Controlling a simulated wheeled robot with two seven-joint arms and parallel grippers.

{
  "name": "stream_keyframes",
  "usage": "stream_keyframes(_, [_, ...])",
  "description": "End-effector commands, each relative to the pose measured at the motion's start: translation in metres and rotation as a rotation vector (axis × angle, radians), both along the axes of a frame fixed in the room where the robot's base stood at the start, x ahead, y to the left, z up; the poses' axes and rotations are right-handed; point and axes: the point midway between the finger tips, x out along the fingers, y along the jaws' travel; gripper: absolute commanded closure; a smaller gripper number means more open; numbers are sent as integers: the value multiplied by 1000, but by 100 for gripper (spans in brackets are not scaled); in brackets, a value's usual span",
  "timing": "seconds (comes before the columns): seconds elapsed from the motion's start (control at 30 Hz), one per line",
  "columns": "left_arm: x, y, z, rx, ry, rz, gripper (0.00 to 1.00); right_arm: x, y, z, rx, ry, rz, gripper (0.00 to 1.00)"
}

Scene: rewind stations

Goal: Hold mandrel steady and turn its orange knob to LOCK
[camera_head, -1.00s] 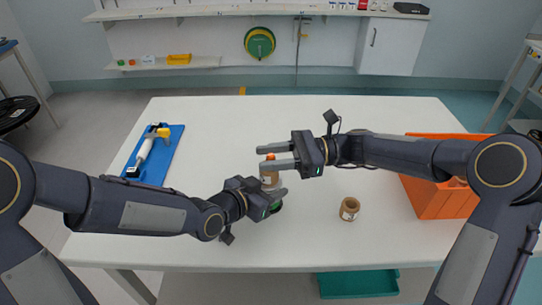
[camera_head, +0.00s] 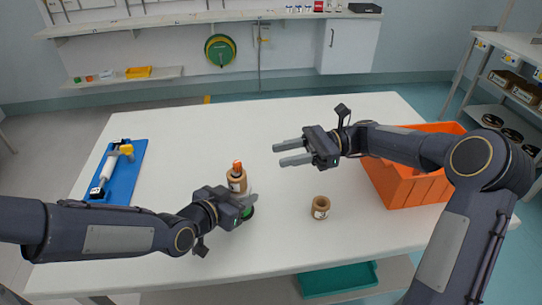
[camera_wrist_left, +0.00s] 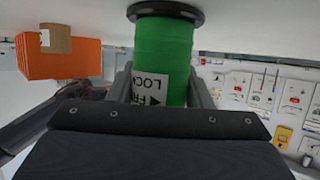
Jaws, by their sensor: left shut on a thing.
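The mandrel stands upright on the table, left of centre in the head view. Its green lower body (camera_head: 248,212) is mostly hidden behind my left gripper (camera_head: 247,203). Above the gripper show a brown core (camera_head: 237,182) and the orange knob (camera_head: 237,167) on top. In the left wrist view, which is upside down, the green body (camera_wrist_left: 166,50) sits between my fingers, with a black flange and a partly covered label with an arrow, "LOCK" and "FR". The knob's setting cannot be read. My right gripper (camera_head: 286,153) is open and empty, right of the knob and apart from it.
A loose brown core (camera_head: 320,208) stands on the table right of the mandrel. An orange crate (camera_head: 415,185) stands at the right. A blue tray (camera_head: 128,180) with a white and yellow tool lies at the left. The table's back middle is clear.

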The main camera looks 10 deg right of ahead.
Motion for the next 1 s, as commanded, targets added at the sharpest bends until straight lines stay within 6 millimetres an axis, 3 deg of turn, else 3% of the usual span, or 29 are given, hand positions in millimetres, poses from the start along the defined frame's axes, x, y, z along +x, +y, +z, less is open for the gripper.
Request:
stream_keyframes(0.4, [0,0,-1,1,2,-1,84,1,-4,0,0,0,0,64])
stream_keyframes(0.43, [0,0,-1,1,2,-1,53,1,-4,0,0,0,0,64])
stream_keyframes(0.6, [0,0,-1,1,1,0,31,1,-4,0,0,0,0,64])
stream_keyframes(1.0, [-4,5,4,0,-3,1,29,1,-4,0,0,0,0,64])
